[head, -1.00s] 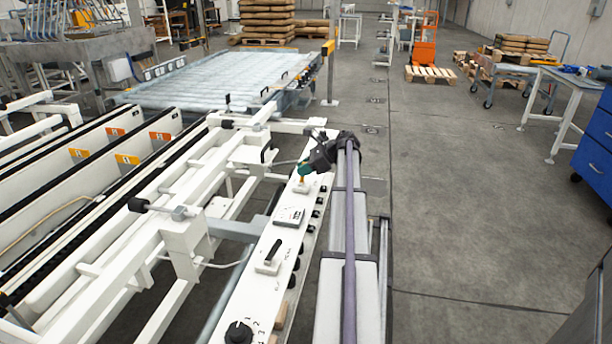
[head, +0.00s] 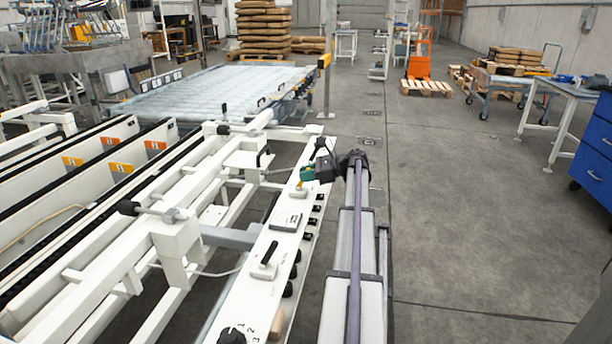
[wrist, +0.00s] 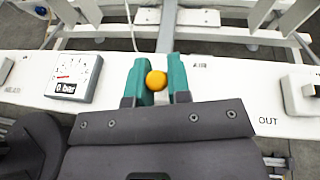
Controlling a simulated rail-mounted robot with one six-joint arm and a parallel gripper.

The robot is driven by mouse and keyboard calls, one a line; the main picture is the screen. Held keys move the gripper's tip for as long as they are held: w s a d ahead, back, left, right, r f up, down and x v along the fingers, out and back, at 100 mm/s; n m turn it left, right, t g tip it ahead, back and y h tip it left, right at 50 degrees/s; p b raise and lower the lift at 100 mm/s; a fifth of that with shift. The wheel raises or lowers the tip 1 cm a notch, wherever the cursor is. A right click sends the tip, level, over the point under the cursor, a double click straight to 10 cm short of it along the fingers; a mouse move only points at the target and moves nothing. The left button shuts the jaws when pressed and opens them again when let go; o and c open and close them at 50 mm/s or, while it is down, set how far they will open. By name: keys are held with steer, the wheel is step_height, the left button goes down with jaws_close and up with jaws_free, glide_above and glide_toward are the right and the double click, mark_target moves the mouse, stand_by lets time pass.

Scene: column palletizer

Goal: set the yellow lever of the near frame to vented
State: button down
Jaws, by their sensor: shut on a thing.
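The yellow lever's round knob (wrist: 156,80) is between the two teal fingers of my gripper (wrist: 158,65) in the wrist view. My gripper is shut on it. The word AIR is printed on the white panel just right of the fingers. In the head view my gripper (head: 307,174) is at the far part of the long white control panel (head: 262,248), with a small bit of yellow below it. The lever's stem and base are largely hidden, and I cannot read its position.
A pressure gauge (wrist: 73,78) marked 0 bar is left of my gripper. A black handle (head: 268,254) and a rotary knob (head: 232,336) sit on the panel's near part. Open floor (head: 460,220) lies to the right.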

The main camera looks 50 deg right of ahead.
steer(key=c, duration=1.1)
jaws_free()
steer(key=shift+s, duration=0.1)
steer(key=p+v, duration=0.3)
steer(key=v, duration=0.7)
steer(key=shift+s+d+r, duration=0.1)
steer(key=shift+s+d, duration=0.1)
steer(key=shift+s, duration=0.05)
